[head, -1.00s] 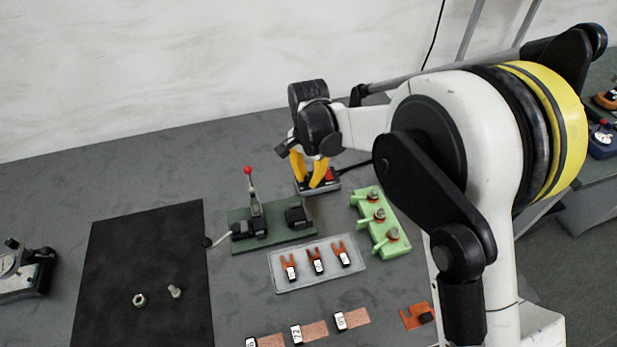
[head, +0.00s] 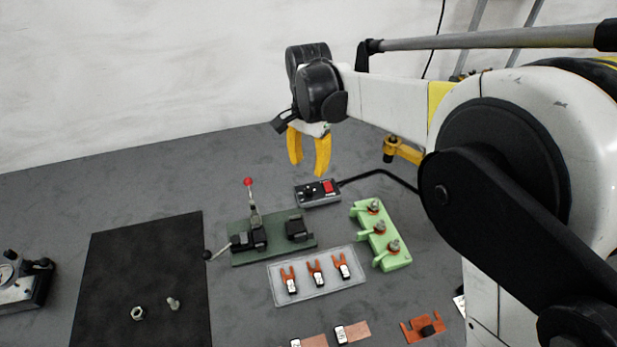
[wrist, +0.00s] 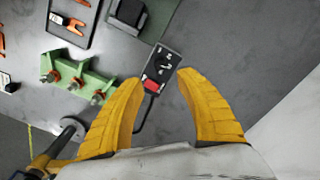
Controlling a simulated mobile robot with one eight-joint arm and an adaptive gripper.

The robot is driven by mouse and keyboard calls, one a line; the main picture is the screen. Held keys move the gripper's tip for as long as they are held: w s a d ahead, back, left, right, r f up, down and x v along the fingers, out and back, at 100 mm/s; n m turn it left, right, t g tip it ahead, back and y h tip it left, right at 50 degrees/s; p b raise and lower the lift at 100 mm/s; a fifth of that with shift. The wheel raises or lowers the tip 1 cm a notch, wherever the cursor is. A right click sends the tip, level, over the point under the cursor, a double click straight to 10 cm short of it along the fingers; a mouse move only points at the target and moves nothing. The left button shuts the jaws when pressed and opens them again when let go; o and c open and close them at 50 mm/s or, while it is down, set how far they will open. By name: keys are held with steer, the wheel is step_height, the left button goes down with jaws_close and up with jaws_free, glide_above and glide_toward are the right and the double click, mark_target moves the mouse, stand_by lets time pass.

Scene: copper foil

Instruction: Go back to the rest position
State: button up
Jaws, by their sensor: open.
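My gripper (head: 309,152) has two yellow fingers, spread apart and empty. In the head view it hangs above the far part of the table, over a small grey control box (head: 318,192) with a red switch and a black knob. The wrist view shows the open fingers (wrist: 160,82) with the control box (wrist: 160,68) between and below them, not touched. A black cable runs from the box to the right.
A green clamp fixture (head: 268,243) with a red-knobbed lever, a clear tray (head: 318,278) of fork terminals and a light green terminal block (head: 381,234) stand nearby. A black mat (head: 140,270) holds a nut and a bolt. A yellow-headed post (head: 402,151) stands right.

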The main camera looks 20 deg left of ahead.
steer(key=shift+r, duration=0.95)
